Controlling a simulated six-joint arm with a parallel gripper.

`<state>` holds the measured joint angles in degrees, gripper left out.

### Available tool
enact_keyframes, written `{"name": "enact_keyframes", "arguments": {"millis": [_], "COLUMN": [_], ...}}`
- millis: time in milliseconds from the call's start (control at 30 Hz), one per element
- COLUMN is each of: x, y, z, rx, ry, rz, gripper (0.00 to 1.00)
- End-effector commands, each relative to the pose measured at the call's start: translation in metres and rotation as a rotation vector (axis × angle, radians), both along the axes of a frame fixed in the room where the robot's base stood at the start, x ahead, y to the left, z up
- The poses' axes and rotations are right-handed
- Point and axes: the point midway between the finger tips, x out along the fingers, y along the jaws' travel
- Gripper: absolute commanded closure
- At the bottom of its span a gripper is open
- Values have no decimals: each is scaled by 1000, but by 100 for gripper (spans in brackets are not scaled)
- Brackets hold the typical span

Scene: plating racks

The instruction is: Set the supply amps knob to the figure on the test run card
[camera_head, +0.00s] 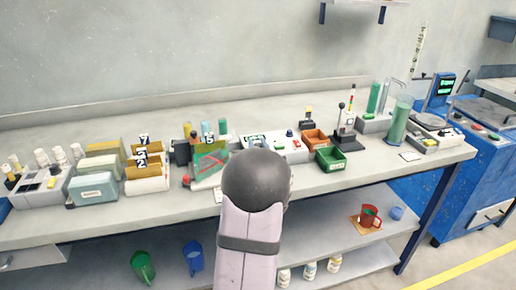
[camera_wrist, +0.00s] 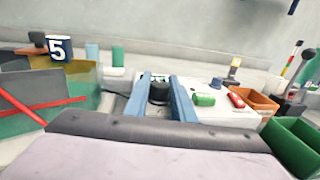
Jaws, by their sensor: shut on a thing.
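In the wrist view, my gripper (camera_wrist: 160,82) has its two blue fingers on either side of a dark round knob (camera_wrist: 159,93) and is shut on it. The knob sits at the left part of a white panel unit (camera_wrist: 222,112), which also carries a green part, a red part and a blue knob. In the head view the same white unit (camera_head: 298,154) stands on the bench, partly behind my arm; my gripper is hidden there. The knob's scale and pointer cannot be read. No readable test run card shows.
A green bin (camera_head: 330,160) and an orange bin (camera_head: 314,139) stand right of the unit. A clear green panel with red lines (camera_head: 208,164) stands close on the left. A small white card (camera_head: 410,156) lies at the bench's right, its print too small to read.

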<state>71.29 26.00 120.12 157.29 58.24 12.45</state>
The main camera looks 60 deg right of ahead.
Motion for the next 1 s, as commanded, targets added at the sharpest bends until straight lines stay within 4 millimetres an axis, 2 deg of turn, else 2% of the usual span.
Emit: {"name": "enact_keyframes", "arguments": {"millis": [200,233,667,1000], "x": [0,0,-3,-28], "y": [0,0,3,34], "z": [0,0,0,-1], "rx": [1,1,0,1], "ry": [1,1,0,1], "rz": [1,2,1,0], "gripper": [100,70,70,70]}}
